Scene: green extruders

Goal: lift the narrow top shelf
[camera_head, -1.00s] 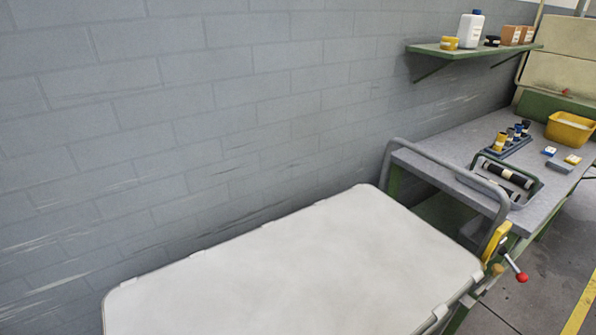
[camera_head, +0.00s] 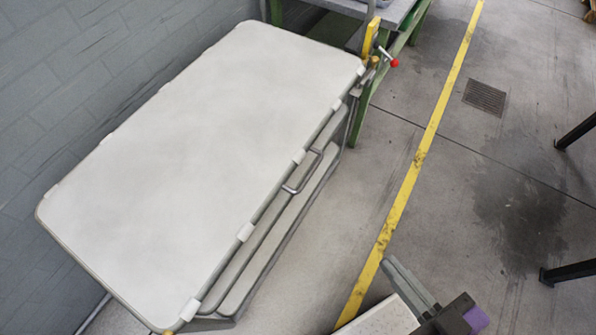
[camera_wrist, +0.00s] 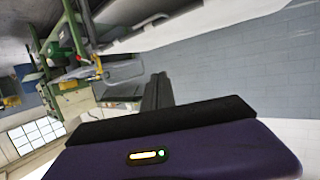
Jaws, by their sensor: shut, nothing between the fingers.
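A long white top panel (camera_head: 205,150) with rounded corners and small white clips along its edge lies flat on a grey metal frame beside the wall. A grey handle bar (camera_head: 308,172) and lower ledges (camera_head: 285,235) show along its near side. I cannot tell which of these is the narrow top shelf. My gripper (camera_head: 392,265) is at the lower right of the head view, to the right of the panel and apart from it. Its grey fingers are shut and empty. In the tilted wrist view my fingers (camera_wrist: 157,88) rise from the purple body and touch nothing visible.
A yellow bracket (camera_head: 371,38) and red-knobbed lever (camera_head: 393,62) stick out at the panel's far corner, next to a green-legged workbench (camera_head: 372,88). A yellow floor line (camera_head: 418,160) runs along open floor. Black legs (camera_head: 572,270) stand at right.

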